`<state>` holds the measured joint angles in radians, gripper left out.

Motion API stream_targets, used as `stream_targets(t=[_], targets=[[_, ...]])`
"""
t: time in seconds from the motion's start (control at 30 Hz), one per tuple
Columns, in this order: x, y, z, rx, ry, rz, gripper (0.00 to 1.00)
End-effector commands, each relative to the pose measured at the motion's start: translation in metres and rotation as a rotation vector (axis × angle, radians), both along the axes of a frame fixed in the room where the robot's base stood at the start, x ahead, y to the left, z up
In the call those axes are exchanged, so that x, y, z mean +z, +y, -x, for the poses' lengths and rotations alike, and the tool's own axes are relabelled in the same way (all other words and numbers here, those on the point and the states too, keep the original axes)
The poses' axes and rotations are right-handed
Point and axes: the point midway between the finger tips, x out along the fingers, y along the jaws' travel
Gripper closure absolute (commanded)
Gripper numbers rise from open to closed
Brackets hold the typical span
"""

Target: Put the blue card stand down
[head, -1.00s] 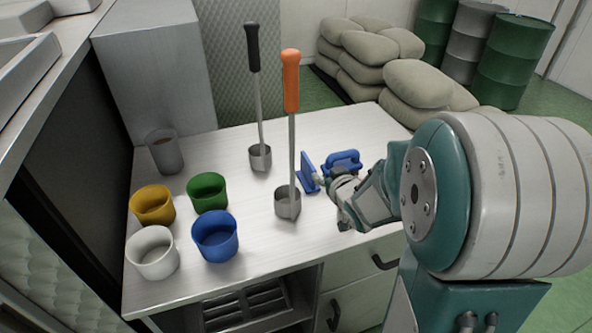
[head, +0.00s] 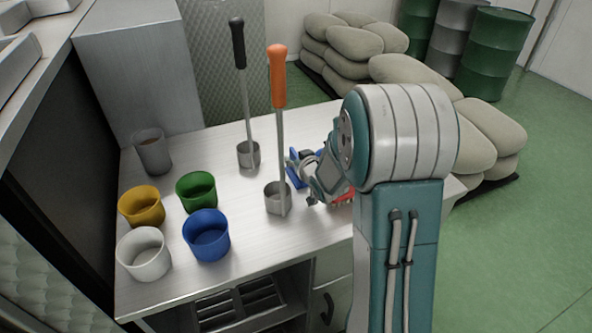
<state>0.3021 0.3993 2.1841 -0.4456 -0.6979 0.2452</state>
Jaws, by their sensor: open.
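The blue card stand (head: 294,171) shows as a small blue piece on the metal worktop (head: 240,225), just right of the orange-handled dipper. My gripper (head: 309,178) is open, low over the worktop, right beside the stand. My gripper and arm cover much of that spot, so I cannot tell whether the fingers touch the stand or whether its base lies fully flat. A red item (head: 344,197) shows partly under my arm.
The orange-handled dipper (head: 278,90) stands close left of my gripper, the black-handled dipper (head: 239,50) behind it. Blue (head: 207,240), green (head: 196,194), yellow (head: 141,208), white (head: 144,258) and grey (head: 153,155) cups stand left. Sacks (head: 400,75) lie on the floor behind.

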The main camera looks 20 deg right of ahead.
Motion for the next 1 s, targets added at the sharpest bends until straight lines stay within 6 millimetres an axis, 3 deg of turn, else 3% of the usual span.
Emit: stream_targets(t=[0.27,0.3,0.4,0.8,1.0], targets=[[-0.001,0.0,-0.004,-0.001,0.0,0.0,0.43],[-0.001,0.0,-0.004,-0.001,0.0,0.0,0.61],[-0.001,0.0,-0.004,-0.001,0.0,0.0,1.0],[-0.001,0.0,-0.004,-0.001,0.0,0.0,1.0],[0.014,0.0,-0.004,-0.001,-0.004,0.0,1.0]])
